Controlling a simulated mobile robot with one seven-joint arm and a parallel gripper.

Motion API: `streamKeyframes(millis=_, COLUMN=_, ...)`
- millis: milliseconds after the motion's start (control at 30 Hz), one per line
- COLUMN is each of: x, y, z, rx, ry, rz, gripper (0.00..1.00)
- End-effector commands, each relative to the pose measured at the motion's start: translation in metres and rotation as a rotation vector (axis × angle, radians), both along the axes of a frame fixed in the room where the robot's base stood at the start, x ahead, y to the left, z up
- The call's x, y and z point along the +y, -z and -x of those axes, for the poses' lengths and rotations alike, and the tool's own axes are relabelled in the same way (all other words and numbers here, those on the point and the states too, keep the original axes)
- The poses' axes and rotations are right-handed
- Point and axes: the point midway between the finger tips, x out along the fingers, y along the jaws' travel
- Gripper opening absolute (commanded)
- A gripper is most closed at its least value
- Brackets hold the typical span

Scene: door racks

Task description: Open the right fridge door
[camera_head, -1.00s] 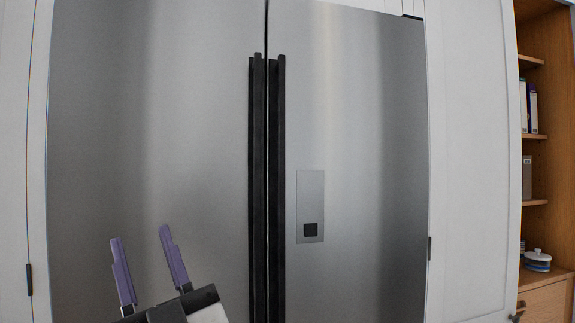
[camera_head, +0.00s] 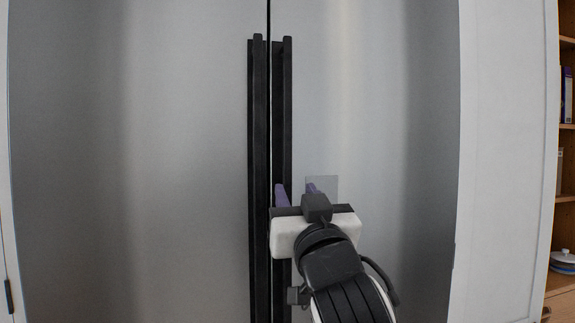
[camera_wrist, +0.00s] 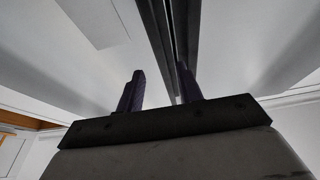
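The right fridge door (camera_head: 375,110) is grey metal and closed. Its tall dark handle (camera_head: 282,120) runs along its left edge, beside the left door's handle (camera_head: 258,120). My gripper (camera_head: 297,192) is open, with purple fingers apart, at the lower part of the right handle. In the wrist view the right handle (camera_wrist: 155,32) runs down between the fingertips (camera_wrist: 160,80). I see no closing on it; contact cannot be told.
The left fridge door (camera_head: 130,150) is closed. A grey panel (camera_head: 328,184) on the right door is partly hidden by my gripper. A white cabinet panel (camera_head: 505,150) and wooden shelves (camera_head: 568,200) stand to the right.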

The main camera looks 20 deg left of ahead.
Motion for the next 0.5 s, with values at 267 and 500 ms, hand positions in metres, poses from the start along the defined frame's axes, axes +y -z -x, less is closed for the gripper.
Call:
streamKeyframes(millis=267, x=0.029, y=-0.024, z=-0.042, rx=0.001, ry=-0.001, rz=0.001, gripper=0.36)
streamKeyframes(millis=500, x=0.039, y=-0.029, z=-0.057, rx=-0.001, ry=0.000, rz=0.001, gripper=0.36)
